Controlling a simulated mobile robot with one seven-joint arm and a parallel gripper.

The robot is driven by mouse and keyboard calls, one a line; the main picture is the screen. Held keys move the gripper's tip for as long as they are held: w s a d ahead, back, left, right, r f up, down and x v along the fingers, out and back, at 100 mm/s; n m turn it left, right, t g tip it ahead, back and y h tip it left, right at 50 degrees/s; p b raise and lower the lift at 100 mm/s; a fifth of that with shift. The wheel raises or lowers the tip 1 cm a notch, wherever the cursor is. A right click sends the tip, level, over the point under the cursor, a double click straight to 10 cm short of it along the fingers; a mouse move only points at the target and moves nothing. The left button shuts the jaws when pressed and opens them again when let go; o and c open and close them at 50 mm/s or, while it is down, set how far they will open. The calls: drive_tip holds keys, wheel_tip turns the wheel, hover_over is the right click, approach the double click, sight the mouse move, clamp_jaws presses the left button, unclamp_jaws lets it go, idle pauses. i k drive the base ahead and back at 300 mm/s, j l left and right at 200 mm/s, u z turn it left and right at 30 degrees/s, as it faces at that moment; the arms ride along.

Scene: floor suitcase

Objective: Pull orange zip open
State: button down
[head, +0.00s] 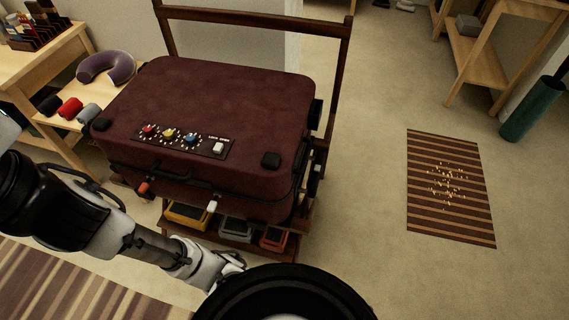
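The orange zip pull (145,188) hangs at the left of the front side of a closed dark red suitcase (215,88). A white pull (212,206) hangs further right on the same side. The suitcase lies flat on a dark wooden rack. My arm reaches in from the left below the suitcase, and its far end, with my gripper (234,264), is low in front of the rack, apart from the orange pull and to its lower right. A black round part of mine partly covers this end. I cannot make out the fingers or whether they hold anything.
A panel with coloured knobs (180,140) is on the suitcase top. Yellow (187,216), grey and orange bins sit on the rack's lower shelf. A bench with rolls and a neck pillow (106,68) stands left. A striped mat (450,187) lies right, with open floor between.

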sight(144, 186)
drive_tip(key=l+u, duration=0.35)
drive_tip(key=k+l+u, duration=0.3)
drive_tip(key=l, duration=0.2)
drive_tip(key=l+u, duration=0.35)
drive_tip(key=k+l, duration=0.05)
